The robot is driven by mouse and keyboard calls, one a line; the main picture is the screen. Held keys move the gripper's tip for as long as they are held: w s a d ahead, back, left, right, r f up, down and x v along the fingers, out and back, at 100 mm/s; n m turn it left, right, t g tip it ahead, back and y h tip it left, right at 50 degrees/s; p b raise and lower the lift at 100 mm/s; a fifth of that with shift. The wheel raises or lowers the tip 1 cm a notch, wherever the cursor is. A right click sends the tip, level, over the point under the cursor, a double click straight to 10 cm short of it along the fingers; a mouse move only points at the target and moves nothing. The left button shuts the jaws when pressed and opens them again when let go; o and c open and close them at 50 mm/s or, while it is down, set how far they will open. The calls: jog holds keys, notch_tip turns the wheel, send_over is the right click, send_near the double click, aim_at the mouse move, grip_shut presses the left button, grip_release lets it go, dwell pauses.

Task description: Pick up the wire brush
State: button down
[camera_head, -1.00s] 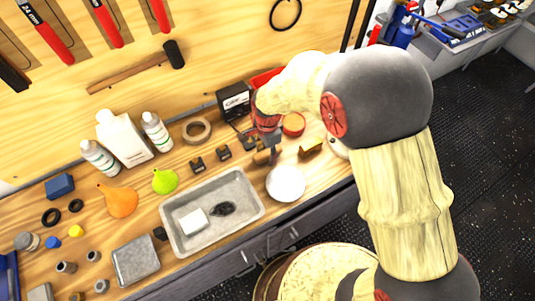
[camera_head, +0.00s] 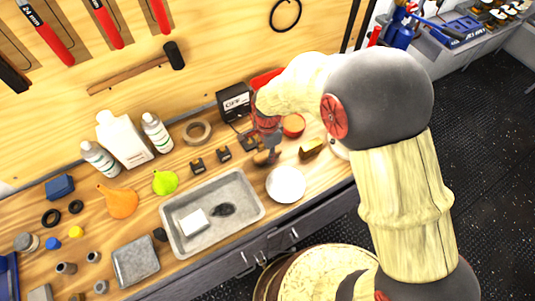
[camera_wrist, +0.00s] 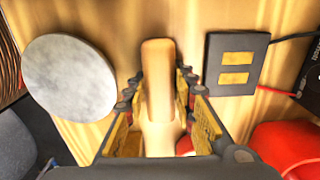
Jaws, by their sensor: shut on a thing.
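In the wrist view, a pale wooden handle with a rounded end, which I take for the wire brush (camera_wrist: 158,80), lies lengthwise between my fingers. My gripper (camera_wrist: 160,100) is shut on it, one finger along each side. No bristles show. In the head view, my gripper (camera_head: 270,155) is low over the bench, and a small brown part of the brush (camera_head: 261,158) shows beside the fingertips. I cannot tell whether the brush touches the bench.
A round pale disc (camera_head: 286,183) lies just in front of my gripper. A yellow-brown block (camera_head: 311,148) and a red round tin (camera_head: 293,125) are to the right. A black box (camera_head: 233,104) stands behind.

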jog(key=shift+r, duration=0.7)
jog(key=s+d+r+p, duration=0.3)
jog(key=s+d+r, duration=0.3)
jog(key=s+r, duration=0.5)
jog(key=shift+s+r+p, duration=0.25)
jog(key=shift+s+p, duration=0.15)
jog(key=shift+s, duration=0.4)
jog(key=c, duration=2.1)
grip_release()
jog(key=c, duration=0.4)
